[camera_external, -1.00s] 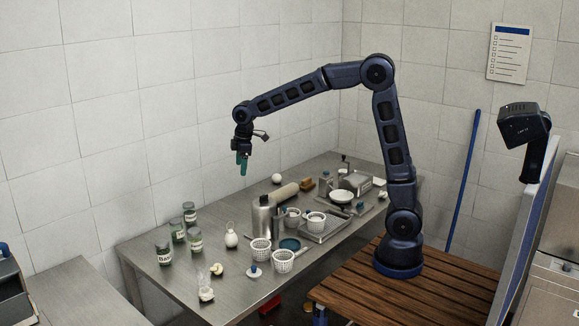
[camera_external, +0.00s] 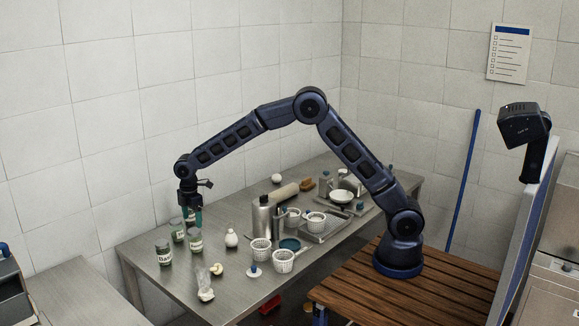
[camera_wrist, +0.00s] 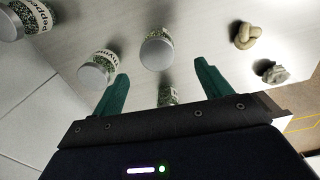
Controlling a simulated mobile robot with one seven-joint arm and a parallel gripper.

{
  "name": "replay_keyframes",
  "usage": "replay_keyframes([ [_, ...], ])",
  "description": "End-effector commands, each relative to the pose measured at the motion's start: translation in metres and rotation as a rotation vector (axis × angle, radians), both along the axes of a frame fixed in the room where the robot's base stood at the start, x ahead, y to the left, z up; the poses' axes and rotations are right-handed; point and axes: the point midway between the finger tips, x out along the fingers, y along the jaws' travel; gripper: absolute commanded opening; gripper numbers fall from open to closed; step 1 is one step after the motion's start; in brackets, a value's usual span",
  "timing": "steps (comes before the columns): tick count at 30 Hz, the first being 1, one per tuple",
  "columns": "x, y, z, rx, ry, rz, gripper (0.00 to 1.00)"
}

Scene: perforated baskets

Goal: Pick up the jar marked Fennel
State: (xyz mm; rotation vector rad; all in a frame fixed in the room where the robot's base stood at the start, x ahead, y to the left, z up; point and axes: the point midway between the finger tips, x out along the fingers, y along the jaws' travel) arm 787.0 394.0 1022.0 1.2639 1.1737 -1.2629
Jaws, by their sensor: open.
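Several glass jars with grey lids and green contents stand on the steel table. In the wrist view, one jar (camera_wrist: 34,18) has a label that seems to start with "Pepp". Another jar (camera_wrist: 98,70) has a partly readable label, and a third jar (camera_wrist: 157,50) shows mostly its lid. A further jar (camera_wrist: 167,92) lies between my fingers in the picture, partly hidden by my gripper (camera_wrist: 161,72). I cannot read Fennel on any label. In the external view, my open, empty gripper (camera_external: 194,222) is low over the jar group. The front jar (camera_external: 164,253) there reads "BA".
A knotted tan item (camera_wrist: 248,36) and a grey lump (camera_wrist: 272,72) show in the wrist view. The tiled wall (camera_external: 90,160) is behind the jars.

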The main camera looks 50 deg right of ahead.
Motion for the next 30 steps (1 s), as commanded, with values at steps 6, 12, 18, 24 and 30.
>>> replay_keyframes([
  [6, 0.000, -0.001, -0.031, -0.003, 0.002, -0.001, 0.77],
  [12, 0.000, -0.001, -0.049, -0.001, 0.001, -0.001, 0.77],
  [18, 0.001, -0.002, -0.064, -0.001, 0.002, -0.001, 0.77],
  [24, 0.003, -0.005, -0.091, -0.002, 0.001, -0.001, 0.77],
  [30, 0.003, -0.005, -0.101, 0.000, 0.000, -0.002, 0.77],
])
